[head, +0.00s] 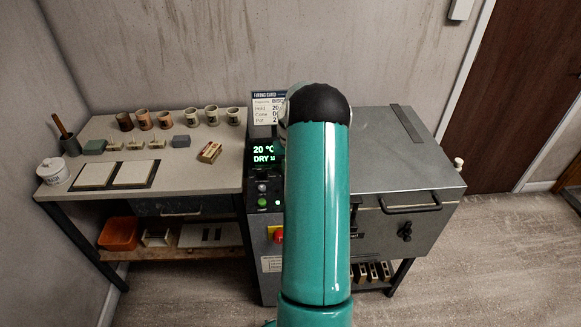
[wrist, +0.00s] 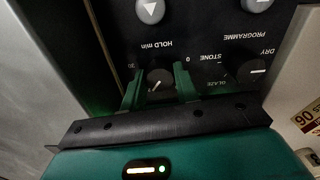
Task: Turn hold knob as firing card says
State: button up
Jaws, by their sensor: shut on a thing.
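In the wrist view, which shows the panel upside down, my gripper (wrist: 159,88) has its two green fingers on either side of the dark hold knob (wrist: 157,77) and is shut on it. The knob's white pointer line slants toward lower left in the picture. The label "HOLD min" with "0" and "30" marks shows around it. In the head view, the firing card (head: 268,108) stands above the control panel (head: 264,185); its right side is hidden behind my arm. Its lines begin "BISC", "Hold 20", "Cone 0". My arm also hides the gripper and hold knob there.
The programme knob (wrist: 254,71) is close beside my gripper, its pointer toward "DRY". The green display (head: 264,155) reads 20 °C and DRY. The kiln (head: 405,165) stands right; a worktable (head: 215,176) with pots stands left.

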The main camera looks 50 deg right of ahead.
jog(key=shift+n, duration=0.8)
jog(key=o, duration=1)
jog(key=shift+c, duration=0.2)
notch_tip(320, 180, up, 14)
